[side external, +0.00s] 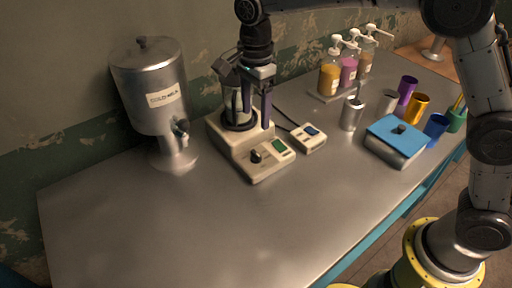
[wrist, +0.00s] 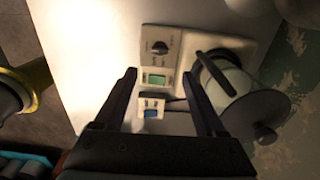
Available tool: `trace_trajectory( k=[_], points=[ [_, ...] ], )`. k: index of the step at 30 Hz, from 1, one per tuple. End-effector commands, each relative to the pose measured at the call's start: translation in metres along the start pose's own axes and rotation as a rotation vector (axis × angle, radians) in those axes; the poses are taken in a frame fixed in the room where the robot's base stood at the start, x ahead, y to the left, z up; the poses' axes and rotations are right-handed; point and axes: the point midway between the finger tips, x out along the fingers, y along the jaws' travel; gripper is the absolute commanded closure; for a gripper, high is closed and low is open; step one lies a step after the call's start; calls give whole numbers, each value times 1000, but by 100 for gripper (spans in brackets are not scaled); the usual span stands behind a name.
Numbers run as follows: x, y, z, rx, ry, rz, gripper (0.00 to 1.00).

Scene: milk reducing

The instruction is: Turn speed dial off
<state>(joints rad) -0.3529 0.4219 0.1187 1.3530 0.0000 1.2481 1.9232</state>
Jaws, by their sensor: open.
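The speed dial, a black knob (side external: 256,156), is on the front panel of a cream hotplate-like machine (side external: 262,170), left of a small green display (side external: 280,147). In the wrist view the dial (wrist: 160,47) is beyond my fingertips, above the green display (wrist: 155,80). A glass vessel with dark bands (side external: 238,110) stands on the machine, partly hidden by my gripper. My gripper (side external: 253,105) points down above the machine, with its fingers spread and empty. In the wrist view my gripper (wrist: 160,80) frames the display, and its right finger is near the vessel (wrist: 232,82).
A small cabled box with a blue screen (side external: 309,138) sits right of the machine. A metal milk dispenser (side external: 155,100) stands at left. Pump bottles (side external: 348,70), metal cups (side external: 352,113), colored cups (side external: 417,107) and a blue-lidded box (side external: 396,140) are at right. The front-left tabletop (side external: 150,230) is clear.

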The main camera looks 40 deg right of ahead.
Motion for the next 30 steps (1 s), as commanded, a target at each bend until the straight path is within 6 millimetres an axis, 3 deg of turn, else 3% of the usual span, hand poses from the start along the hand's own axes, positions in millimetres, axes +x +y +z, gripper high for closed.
trace_trajectory(
  k=[15, 21, 30],
  points=[
    [97, 1, -1, 1, 1, 4, 28],
    [116, 1, -1, 1, 1, 2, 28],
    [120, 0, -1, 0, 0, 0, 28]
  ],
)
